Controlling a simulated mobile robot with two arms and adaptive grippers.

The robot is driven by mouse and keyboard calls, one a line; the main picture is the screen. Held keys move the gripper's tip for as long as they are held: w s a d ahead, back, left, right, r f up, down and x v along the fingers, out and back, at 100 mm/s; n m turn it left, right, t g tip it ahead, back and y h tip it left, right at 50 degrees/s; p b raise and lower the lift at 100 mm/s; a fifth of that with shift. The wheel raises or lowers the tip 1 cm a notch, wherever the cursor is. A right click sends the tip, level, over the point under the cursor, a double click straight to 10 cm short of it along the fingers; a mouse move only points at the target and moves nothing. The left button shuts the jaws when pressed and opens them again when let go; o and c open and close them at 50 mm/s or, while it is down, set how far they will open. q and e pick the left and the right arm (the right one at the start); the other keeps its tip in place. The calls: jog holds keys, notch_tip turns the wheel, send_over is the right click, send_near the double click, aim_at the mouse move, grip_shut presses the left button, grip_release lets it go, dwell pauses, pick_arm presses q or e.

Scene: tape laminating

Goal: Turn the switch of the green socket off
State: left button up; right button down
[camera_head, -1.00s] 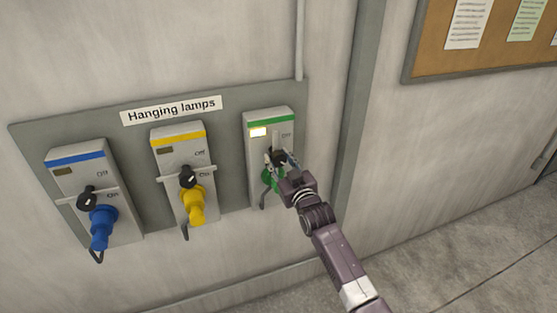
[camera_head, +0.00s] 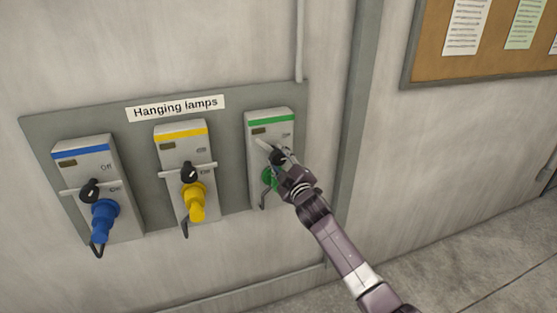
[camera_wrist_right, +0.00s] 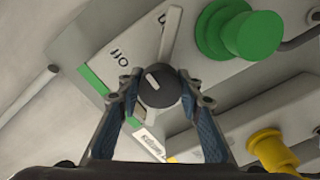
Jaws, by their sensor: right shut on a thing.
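The green socket (camera_head: 285,127) is the rightmost of the sockets on the wall panel, with a green stripe and a dark indicator window (camera_head: 259,131). My right gripper (camera_head: 277,158) is at the socket's front, shut on its black switch knob (camera_wrist_right: 160,87). In the right wrist view, the right gripper's blue finger pads (camera_wrist_right: 162,100) flank the knob. The knob's pale bar (camera_wrist_right: 173,38) shows beyond it, and it lies slanted in the head view (camera_head: 263,145). The green plug (camera_head: 267,179) sits below the knob, partly hidden by the gripper. My left gripper is not in view.
The yellow socket (camera_head: 170,146) and the blue socket (camera_head: 70,167) are to the left on the same grey panel (camera_head: 40,130), with bars across. A grey wall post (camera_head: 352,120) stands right of the panel. A notice board (camera_head: 430,55) hangs at upper right.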

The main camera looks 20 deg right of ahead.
jog(key=n, duration=0.4)
jog(key=shift+n, duration=0.3)
jog(key=n, duration=0.4)
jog(key=shift+f+n, duration=0.1)
jog(key=shift+n, duration=0.2)
jog(key=c, duration=1.3)
grip_release()
jog(key=s, duration=1.2)
